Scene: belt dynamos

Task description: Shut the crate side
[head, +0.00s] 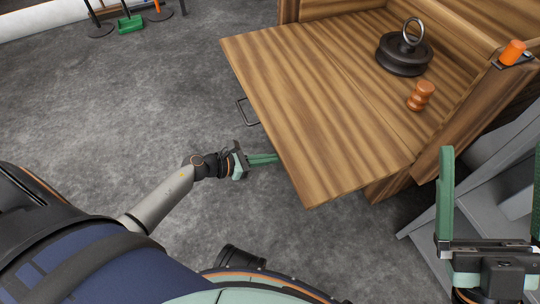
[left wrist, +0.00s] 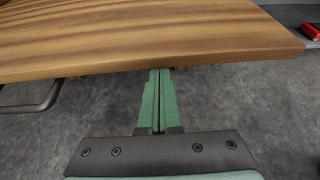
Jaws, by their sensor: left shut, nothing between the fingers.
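The crate side (head: 300,100) is a striped wooden panel folded down, lying about level and sticking out left from the wooden crate (head: 455,30). A dark bar handle (head: 246,112) shows at its outer edge, and also in the left wrist view (left wrist: 35,102). My left gripper (head: 277,158) is shut and empty, its green fingertips at the panel's outer edge. In the left wrist view the panel (left wrist: 130,40) spans the top, and the fingertips (left wrist: 160,72) reach its edge; I cannot tell whether they touch. My right gripper (head: 491,180) is open and empty at the right.
A black weight with a ring (head: 403,55) and a small brown wooden piece (head: 420,96) stand in the crate, near the panel's inner end. An orange-handled latch (head: 513,53) sits on the crate's corner. Grey metal steps (head: 470,205) stand at right.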

